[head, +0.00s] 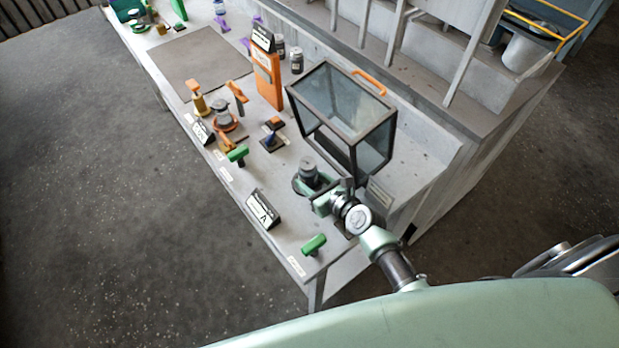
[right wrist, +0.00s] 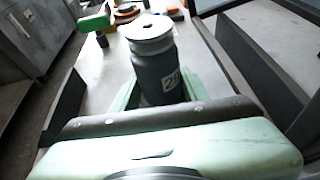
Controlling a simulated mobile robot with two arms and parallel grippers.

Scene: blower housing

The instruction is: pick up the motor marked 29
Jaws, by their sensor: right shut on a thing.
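The motor (head: 308,172) is a dark grey cylinder with a lighter top, upright near the right end of the bench. In the right wrist view the motor (right wrist: 152,55) has a pale grey flanged cap and a white label that reads as 29, partly cut off at its edge. My right gripper (head: 312,190) is shut on the motor, with a green finger on each side of its body. A dark round base shows around its foot; I cannot tell whether the motor touches it. My left gripper is not in view.
A dark-framed glass case (head: 345,112) with an orange handle stands just behind the motor. A sign marked A (head: 263,210) and a green-handled piece (head: 314,244) stand toward the front edge.

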